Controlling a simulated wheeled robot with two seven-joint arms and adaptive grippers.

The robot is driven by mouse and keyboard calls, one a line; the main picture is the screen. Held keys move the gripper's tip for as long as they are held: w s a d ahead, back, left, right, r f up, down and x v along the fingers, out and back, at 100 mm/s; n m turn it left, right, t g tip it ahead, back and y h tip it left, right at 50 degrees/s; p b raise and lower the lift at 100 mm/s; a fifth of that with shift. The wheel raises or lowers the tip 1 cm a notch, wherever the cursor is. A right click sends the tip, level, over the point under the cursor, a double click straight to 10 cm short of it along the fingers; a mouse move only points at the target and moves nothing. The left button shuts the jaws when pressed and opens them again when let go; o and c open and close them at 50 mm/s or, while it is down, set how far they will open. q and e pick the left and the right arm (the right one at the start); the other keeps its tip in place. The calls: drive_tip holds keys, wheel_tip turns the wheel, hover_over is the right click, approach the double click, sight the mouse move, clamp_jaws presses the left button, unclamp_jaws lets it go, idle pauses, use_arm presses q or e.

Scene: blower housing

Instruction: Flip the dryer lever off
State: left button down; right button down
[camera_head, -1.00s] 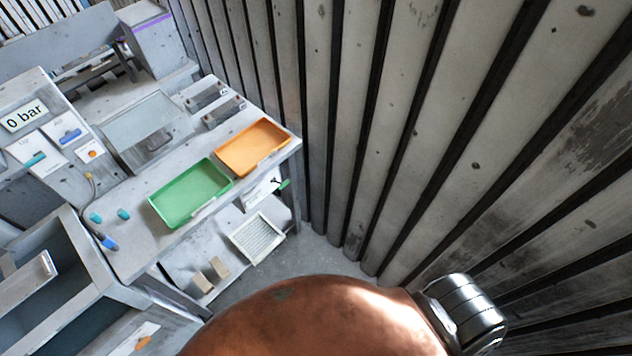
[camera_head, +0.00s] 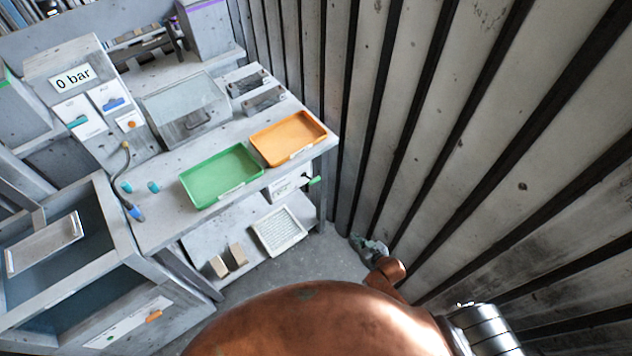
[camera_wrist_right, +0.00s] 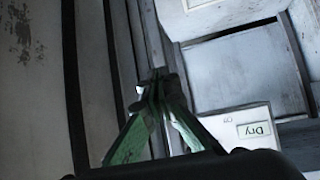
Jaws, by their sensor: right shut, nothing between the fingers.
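The dryer unit is a small white box (camera_head: 284,189) under the right end of the bench, with a short green lever (camera_head: 314,181) on its right side. In the right wrist view a white box with a "Dry" label (camera_wrist_right: 257,130) is at lower right; I cannot make out the lever there. My right gripper (camera_head: 368,246) is at the wall side, lower and to the right of the lever, apart from it. In the wrist view its green-lit fingers (camera_wrist_right: 156,88) are together and empty. My left gripper is not in view.
A ribbed metal wall (camera_head: 440,130) runs close along the right. The bench (camera_head: 160,233) carries a green tray (camera_head: 221,177) and an orange tray (camera_head: 288,138). A bench leg (camera_head: 322,195) stands beside the lever. A white grated tray (camera_head: 279,231) is on the lower shelf.

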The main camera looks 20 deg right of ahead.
sight(317, 180)
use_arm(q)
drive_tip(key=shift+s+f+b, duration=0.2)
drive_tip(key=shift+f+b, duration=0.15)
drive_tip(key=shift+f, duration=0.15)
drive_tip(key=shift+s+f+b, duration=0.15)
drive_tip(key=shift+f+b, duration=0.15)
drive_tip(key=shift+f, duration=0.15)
use_arm(e)
drive_tip(key=w+a+r+t+y, duration=0.2)
drive_tip(key=w+a+r, duration=0.2)
drive_tip(key=r, duration=0.9)
drive_tip(key=w+a+r+n+t+y, duration=0.1)
drive_tip(key=w+a+r+t, duration=0.2)
drive_tip(key=w+r, duration=0.4)
wheel_tip(317, 180, up, 6)
drive_tip(key=shift+a+r+n+y, duration=0.1)
drive_tip(key=shift+a+n+y, duration=0.25)
drive_tip(key=shift+a, duration=0.3)
drive_tip(key=shift+w, duration=0.2)
